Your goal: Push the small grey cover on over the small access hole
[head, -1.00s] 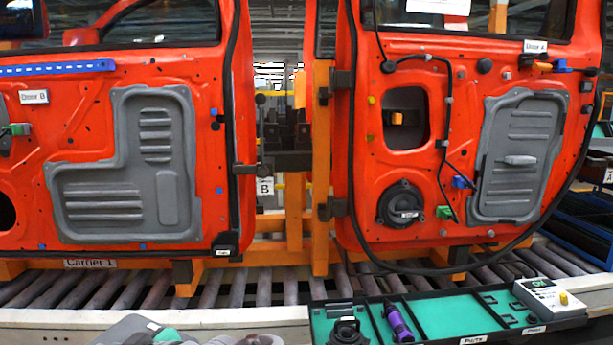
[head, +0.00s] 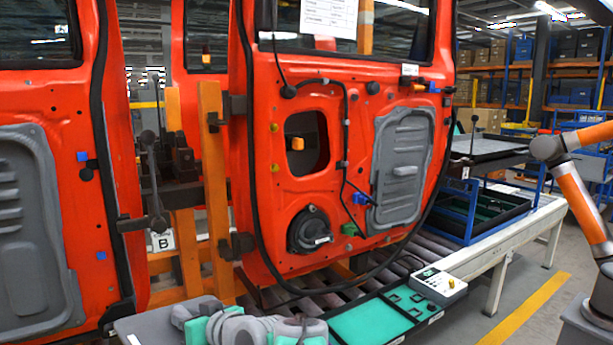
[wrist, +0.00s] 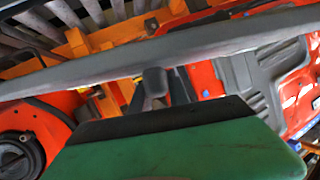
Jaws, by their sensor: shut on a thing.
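In the wrist view a long grey piece, seen edge-on, crosses the frame; it looks like the small grey cover (wrist: 90,72). My gripper (wrist: 165,98) is shut on it near a short grey stub at mid-length. The cover's broad face is hidden. In the head view my arm's end shows only in part at the bottom edge, and I cannot make out the jaws there. The small access hole (head: 316,145) is a dark rounded opening in the red Door A (head: 345,100), uncovered, with an orange thing in it. My gripper is apart from it.
A larger grey panel (head: 402,165) sits on the door, right of the hole. A black round speaker (head: 309,230) is below the hole. A green-lined tray (head: 370,322) with a white box (head: 438,286) stands in front. Blue racks (head: 480,205) stand right.

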